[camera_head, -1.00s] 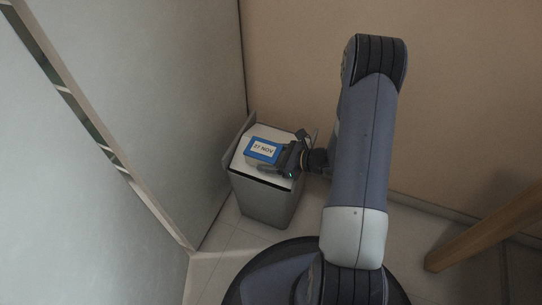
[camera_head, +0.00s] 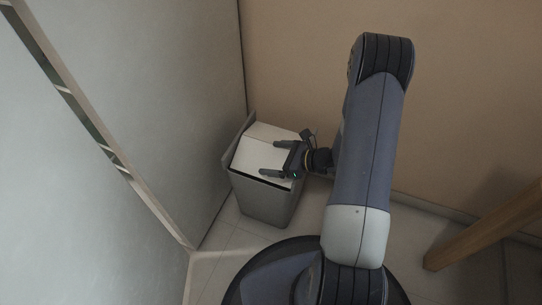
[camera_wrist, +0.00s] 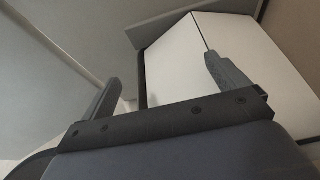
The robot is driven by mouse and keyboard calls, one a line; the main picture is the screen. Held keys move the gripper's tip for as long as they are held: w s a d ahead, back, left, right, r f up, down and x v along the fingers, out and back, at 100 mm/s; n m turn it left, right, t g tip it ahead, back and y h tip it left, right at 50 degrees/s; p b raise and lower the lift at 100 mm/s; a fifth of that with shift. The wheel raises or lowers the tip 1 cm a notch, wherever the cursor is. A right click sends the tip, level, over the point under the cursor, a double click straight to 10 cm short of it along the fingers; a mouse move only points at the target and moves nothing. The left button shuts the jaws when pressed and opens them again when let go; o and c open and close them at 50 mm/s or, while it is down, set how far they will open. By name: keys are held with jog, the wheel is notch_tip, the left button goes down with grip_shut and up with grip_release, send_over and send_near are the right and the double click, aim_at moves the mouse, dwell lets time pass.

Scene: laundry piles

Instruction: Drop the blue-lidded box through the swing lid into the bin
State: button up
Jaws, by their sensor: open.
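The bin (camera_head: 262,204) is a grey box-shaped container standing on the floor in the corner, with a white swing lid (camera_head: 266,141) on top. The lid looks closed, and it also shows in the wrist view (camera_wrist: 178,62). My gripper (camera_head: 268,158) is open and empty above the lid, its two fingers pointing left in the head view. In the wrist view the fingers (camera_wrist: 160,82) are spread apart with nothing between them. The blue-lidded box is not visible in either view now.
A grey panel wall (camera_head: 170,90) stands close to the left of the bin, and a tan wall (camera_head: 300,60) rises behind it. A wooden leg (camera_head: 480,238) slants at the lower right. Pale floor (camera_head: 215,262) is free in front of the bin.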

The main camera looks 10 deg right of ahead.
jog(key=p+v, duration=0.2)
jog(key=v, duration=0.7)
jog(key=shift+s+d+r+p, duration=0.1)
jog(key=shift+d+p, duration=0.05)
jog(key=shift+p, duration=0.15)
jog(key=b+x, duration=0.3)
jog(key=x, duration=0.7)
jog(key=shift+f, duration=0.2)
jog(key=r+p, duration=0.1)
jog(key=r, duration=0.2)
jog(key=shift+w+a+p, duration=0.25)
jog(key=shift+a+p, duration=0.15)
jog(key=shift+r+p, duration=0.3)
jog(key=shift+r, duration=0.25)
jog(key=shift+f, duration=0.1)
